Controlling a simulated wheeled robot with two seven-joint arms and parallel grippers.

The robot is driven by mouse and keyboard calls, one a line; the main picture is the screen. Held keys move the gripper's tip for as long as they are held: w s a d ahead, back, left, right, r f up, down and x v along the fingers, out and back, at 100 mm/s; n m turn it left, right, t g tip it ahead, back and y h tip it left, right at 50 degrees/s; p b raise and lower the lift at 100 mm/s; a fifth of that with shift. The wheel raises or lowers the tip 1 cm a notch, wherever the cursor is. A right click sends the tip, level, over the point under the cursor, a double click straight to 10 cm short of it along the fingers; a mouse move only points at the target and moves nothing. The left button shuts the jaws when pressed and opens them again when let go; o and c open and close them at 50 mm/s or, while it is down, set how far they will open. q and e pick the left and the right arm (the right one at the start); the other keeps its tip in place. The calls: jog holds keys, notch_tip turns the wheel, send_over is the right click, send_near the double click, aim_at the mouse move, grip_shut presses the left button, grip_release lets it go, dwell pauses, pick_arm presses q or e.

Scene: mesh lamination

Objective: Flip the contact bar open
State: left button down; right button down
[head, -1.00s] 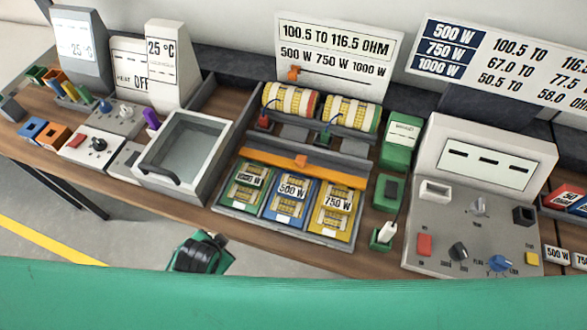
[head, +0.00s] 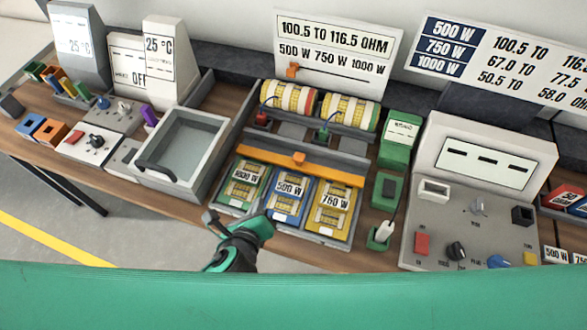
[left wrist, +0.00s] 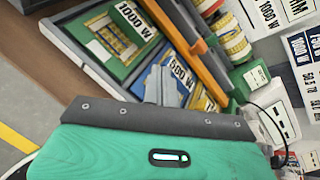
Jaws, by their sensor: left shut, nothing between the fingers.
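The contact bar (head: 300,160) is an orange bar with a small raised orange block at its middle. It lies across the grey tray, just behind the green, blue and yellow panels marked 1000 W, 500 W and 750 W. In the left wrist view the orange bar (left wrist: 187,52) runs diagonally at the top. My left gripper (head: 260,208) is at the tray's front edge, in front of the blue panel (head: 289,198) and apart from the bar. Its grey fingers (left wrist: 163,85) are shut and empty. My right gripper is not in view.
Two striped rolls (head: 290,97) stand behind the bar. A grey open-topped bin (head: 180,155) is left of the tray. Green devices (head: 387,190) and a grey control panel (head: 470,225) are to the right. Free wooden edge shows in front of the tray.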

pick_arm(q)
jog(key=d+m, duration=0.1)
jog(key=m, duration=0.1)
jog(key=d+m+h, duration=0.1)
jog(key=m, duration=0.1)
jog(key=d+m+t+h, duration=0.1)
jog(key=m, duration=0.1)
jog(key=shift+s+d+r+m, duration=0.25)
jog(key=shift+s+r+m, duration=0.05)
jog(key=shift+s+m, duration=0.1)
jog(key=shift+s+d+r+m+h, duration=0.1)
jog(key=shift+s+d+m+h, duration=0.15)
jog(key=shift+m, duration=0.25)
jog(key=shift+d+m+h, duration=0.15)
jog(key=shift+d+m, duration=0.15)
jog(key=shift+m, duration=0.2)
jog(key=shift+w, duration=0.3)
jog(key=p, duration=0.3)
send_near(298, 163)
jog(key=x, duration=0.4)
jog(key=shift+w+f, duration=0.25)
jog(key=shift+w, duration=0.1)
jog(key=shift+w+d+f+p, duration=0.1)
jog(key=shift+w+d+p, duration=0.2)
jog(key=shift+w, duration=0.45)
